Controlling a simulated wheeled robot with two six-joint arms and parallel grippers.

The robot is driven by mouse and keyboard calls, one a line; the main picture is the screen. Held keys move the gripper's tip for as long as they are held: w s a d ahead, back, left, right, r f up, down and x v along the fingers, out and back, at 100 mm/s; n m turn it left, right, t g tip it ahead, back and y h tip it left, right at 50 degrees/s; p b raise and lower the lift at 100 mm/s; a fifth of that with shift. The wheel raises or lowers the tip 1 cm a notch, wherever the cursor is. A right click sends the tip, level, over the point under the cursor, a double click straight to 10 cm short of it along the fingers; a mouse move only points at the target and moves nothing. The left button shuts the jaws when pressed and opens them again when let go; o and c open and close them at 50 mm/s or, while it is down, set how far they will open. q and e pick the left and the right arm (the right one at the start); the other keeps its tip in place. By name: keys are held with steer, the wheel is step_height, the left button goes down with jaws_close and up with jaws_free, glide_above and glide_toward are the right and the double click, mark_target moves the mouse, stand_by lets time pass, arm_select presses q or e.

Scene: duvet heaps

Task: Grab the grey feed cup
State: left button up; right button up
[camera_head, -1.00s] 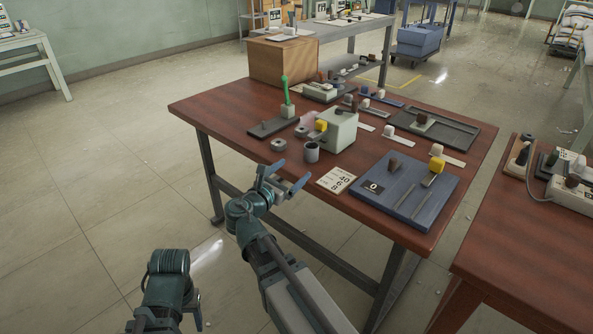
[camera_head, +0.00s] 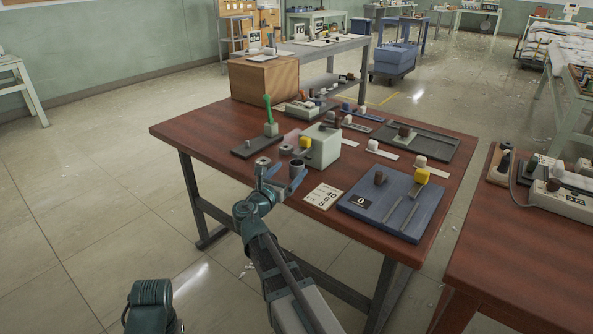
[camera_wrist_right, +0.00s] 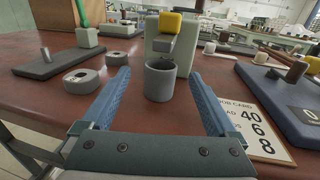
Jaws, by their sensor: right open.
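The grey feed cup (camera_head: 296,171) stands upright on the red-brown table, in front of a pale grey box-shaped device (camera_head: 322,147) with a yellow block (camera_head: 305,142). In the right wrist view the cup (camera_wrist_right: 160,82) is centred, its dark open mouth upward. My right gripper (camera_head: 281,178) is open at the near table edge, pointing at the cup. Its two blue fingers lie left and right of the cup in the wrist view, with visible gaps. In the head view a finger partly covers the cup. My left gripper is out of view; only part of that arm shows at the bottom.
Two grey rings (camera_wrist_right: 84,79) lie left of the cup, near a dark base (camera_head: 248,147) with a peg and green-handled piece (camera_head: 268,108). A job card (camera_head: 323,195) and blue board (camera_head: 392,205) lie to the right.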

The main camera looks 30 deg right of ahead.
mark_target(293, 168)
steer(key=shift+f+x, duration=0.15)
steer(key=shift+x, duration=1.2)
steer(key=shift+f+x, duration=0.1)
steer(key=shift+x, duration=1.25)
steer(key=shift+s, duration=0.1)
jaws_close()
steer(key=shift+r, duration=0.15)
